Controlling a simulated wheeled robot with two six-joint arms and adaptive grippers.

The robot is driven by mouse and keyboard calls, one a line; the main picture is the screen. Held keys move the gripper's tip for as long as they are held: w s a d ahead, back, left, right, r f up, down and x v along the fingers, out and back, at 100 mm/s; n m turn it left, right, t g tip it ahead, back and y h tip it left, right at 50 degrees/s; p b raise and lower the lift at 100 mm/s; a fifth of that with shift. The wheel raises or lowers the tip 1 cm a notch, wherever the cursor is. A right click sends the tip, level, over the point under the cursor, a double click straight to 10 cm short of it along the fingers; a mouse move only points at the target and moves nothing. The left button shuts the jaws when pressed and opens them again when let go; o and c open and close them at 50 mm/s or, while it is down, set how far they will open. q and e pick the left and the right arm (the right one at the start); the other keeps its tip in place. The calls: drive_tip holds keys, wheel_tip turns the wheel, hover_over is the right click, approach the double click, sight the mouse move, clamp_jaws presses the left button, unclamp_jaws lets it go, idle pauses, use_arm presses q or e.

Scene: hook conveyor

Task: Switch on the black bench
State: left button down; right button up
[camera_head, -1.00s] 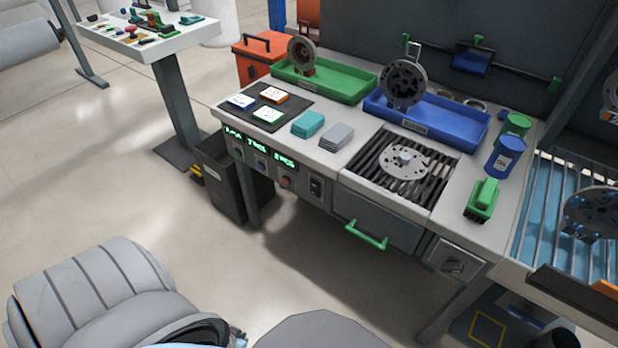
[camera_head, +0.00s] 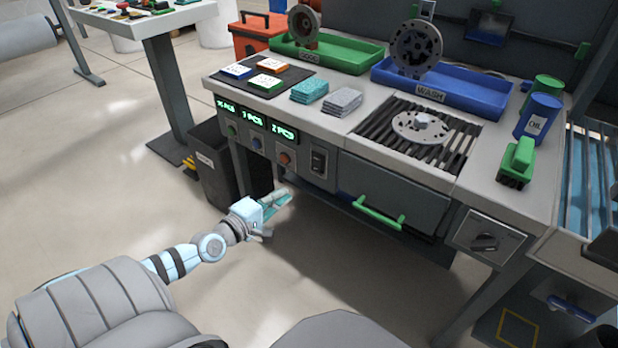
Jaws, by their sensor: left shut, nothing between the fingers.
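The workbench (camera_head: 385,121) has a light grey top, a dark front and a dark back panel. A black rocker switch (camera_head: 319,160) sits on its front panel, right of a row of round buttons (camera_head: 284,158). A rotary knob (camera_head: 486,243) sits on a grey box at the lower right of the front. I cannot tell from the picture whether either is on. My left gripper (camera_head: 280,205) is shut and empty, low in front of the bench, below and left of the rocker switch and apart from it. My right gripper is not in view.
A green drawer handle (camera_head: 379,213) juts out right of the switch. Green displays (camera_head: 253,118) are lit above the buttons. A black bin (camera_head: 215,165) stands at the bench's left end. Trays, sponges, cans and metal discs are on top. The floor in front is clear.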

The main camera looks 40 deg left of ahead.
sight(315, 171)
use_arm(q)
drive_tip(key=shift+w+a+f+b, duration=0.1)
drive_tip(key=shift+w+f+b, duration=0.35)
drive_tip(key=shift+w, duration=1.6)
drive_tip(key=shift+w+d+f+b, duration=0.15)
drive_tip(key=shift+w+b, duration=0.55)
drive_tip(key=shift+w, duration=1.35)
drive_tip(key=shift+w+a+f+b, duration=0.15)
drive_tip(key=shift+w+f+b, duration=0.35)
drive_tip(key=shift+w, duration=1.55)
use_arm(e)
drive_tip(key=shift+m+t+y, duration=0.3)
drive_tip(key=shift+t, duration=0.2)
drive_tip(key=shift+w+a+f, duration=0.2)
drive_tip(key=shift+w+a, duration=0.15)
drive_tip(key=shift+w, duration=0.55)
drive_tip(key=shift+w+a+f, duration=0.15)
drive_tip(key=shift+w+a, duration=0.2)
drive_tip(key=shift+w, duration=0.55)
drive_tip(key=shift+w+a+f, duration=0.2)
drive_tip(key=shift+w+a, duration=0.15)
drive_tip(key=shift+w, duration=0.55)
use_arm(q)
drive_tip(key=shift+r, duration=0.1)
